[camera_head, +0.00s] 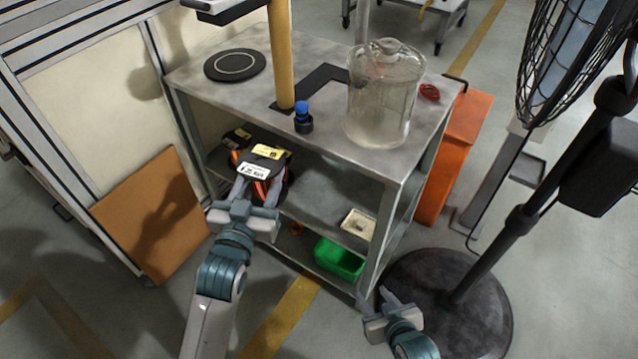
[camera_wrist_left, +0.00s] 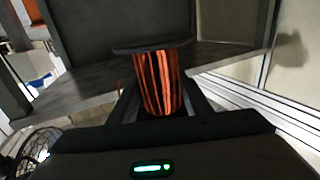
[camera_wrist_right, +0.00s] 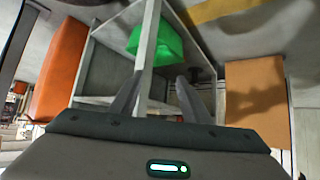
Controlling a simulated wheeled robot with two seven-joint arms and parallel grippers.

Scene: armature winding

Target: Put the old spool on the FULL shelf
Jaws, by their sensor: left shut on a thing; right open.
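A spool (camera_head: 264,163) wound with orange-copper wire, with a black top flange carrying a white and yellow label, is at the front left of the cart's middle shelf. My left gripper (camera_head: 252,190) is shut on this spool; in the left wrist view the copper winding (camera_wrist_left: 160,82) sits between its fingers. I cannot tell whether the spool touches the shelf. Another spool with a yellow label (camera_head: 237,137) stands behind it on the same shelf, partly hidden. My right gripper (camera_head: 392,308) is open and empty, low in front of the cart's right side. No FULL marking is readable.
The grey cart (camera_head: 330,197) holds a glass jar (camera_head: 382,95), a blue-capped bottle (camera_head: 303,118) and a black disc (camera_head: 235,65) on top. A green bin (camera_head: 339,260) is on its bottom shelf. A black fan stand (camera_head: 440,300) stands right. A brown panel (camera_head: 150,215) leans left.

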